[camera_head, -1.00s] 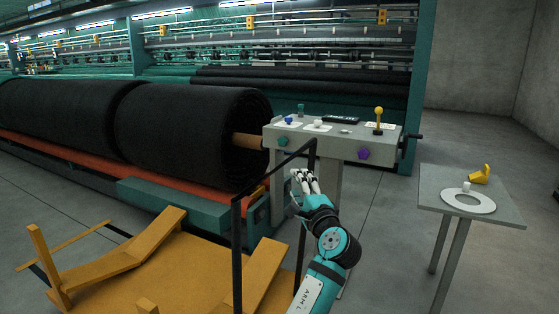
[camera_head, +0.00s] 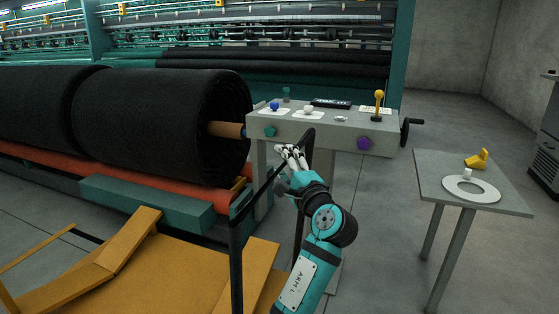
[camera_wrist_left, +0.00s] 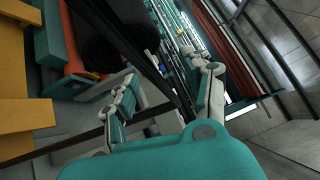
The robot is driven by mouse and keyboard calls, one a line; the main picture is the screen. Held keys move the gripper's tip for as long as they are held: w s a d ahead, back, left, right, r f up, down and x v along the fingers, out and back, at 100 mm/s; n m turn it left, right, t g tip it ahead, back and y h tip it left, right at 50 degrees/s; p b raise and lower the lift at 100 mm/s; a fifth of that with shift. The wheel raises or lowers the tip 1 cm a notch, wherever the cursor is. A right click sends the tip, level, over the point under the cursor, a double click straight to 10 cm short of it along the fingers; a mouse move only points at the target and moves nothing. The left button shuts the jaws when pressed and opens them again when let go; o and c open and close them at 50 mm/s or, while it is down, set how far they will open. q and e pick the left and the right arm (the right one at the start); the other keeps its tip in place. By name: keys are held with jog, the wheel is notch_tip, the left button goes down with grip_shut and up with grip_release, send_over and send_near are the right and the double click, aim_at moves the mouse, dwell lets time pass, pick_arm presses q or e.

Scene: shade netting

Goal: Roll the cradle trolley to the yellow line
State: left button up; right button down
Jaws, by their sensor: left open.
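The cradle trolley (camera_head: 110,280) is an orange-yellow platform with a sloped cradle plank, at the lower left of the head view. Its black push handle (camera_head: 236,260) rises at its right end. My left gripper (camera_head: 291,153) is open at the handle's top bar. In the left wrist view the dark bar (camera_wrist_left: 150,68) runs between the spread fingers of this gripper (camera_wrist_left: 168,80); I cannot tell whether they touch it. No yellow floor line can be made out. My right gripper is not in view.
Large black netting rolls (camera_head: 170,120) lie on the machine behind the trolley, above a teal block (camera_head: 145,203). A grey control console (camera_head: 335,130) stands behind the gripper. A small grey table (camera_head: 510,200) stands at the right. Bare floor lies between console and table.

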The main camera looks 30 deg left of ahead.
pick_arm(q)
jog(key=shift+d+r, duration=0.1)
grip_shut()
dwell(0.5)
